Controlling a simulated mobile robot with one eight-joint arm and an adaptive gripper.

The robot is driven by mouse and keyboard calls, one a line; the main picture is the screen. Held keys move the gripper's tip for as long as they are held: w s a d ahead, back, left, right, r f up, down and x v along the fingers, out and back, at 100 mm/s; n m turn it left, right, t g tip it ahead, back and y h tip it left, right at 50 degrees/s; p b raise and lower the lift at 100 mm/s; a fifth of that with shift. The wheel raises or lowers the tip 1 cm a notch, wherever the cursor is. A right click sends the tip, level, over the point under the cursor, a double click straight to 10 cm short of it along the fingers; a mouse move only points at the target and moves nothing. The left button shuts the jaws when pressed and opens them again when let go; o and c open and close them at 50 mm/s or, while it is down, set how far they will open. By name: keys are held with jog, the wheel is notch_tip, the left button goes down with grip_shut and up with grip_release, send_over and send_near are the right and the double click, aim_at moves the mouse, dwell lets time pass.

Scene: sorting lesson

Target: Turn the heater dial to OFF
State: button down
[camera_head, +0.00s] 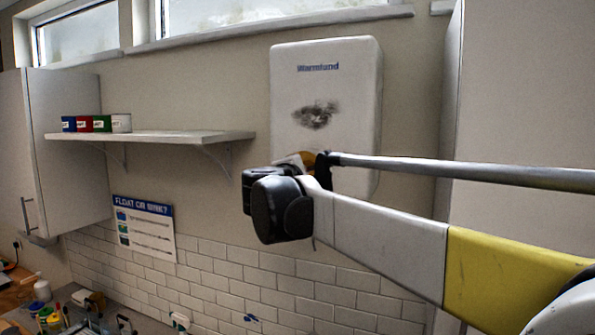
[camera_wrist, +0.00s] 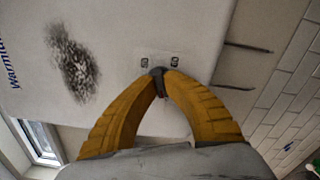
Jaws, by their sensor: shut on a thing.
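The heater (camera_head: 345,75) is a white wall box with a blue brand name and a dark sooty patch. It also fills much of the wrist view (camera_wrist: 115,30). The dial (camera_wrist: 158,82) is a small dark knob low on the heater's front, with two small printed labels just above it. My gripper (camera_wrist: 158,84) has its yellow fingers closed around the knob. Most of the dial is covered by the fingertips, and I cannot read which setting it points to. In the head view my arm and wrist hide the heater's lower part and the dial.
A white shelf (camera_head: 150,136) with several small coloured tins is left of the heater. A cabinet (camera_head: 65,150) stands at the far left, above a cluttered counter. Two dark pipes (camera_wrist: 240,47) run from the heater's underside. A tall pale panel is close on the right.

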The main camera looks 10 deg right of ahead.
jog(key=shift+n, duration=1)
jog(key=c, duration=1.5)
grip_release()
jog(key=v, duration=1.2)
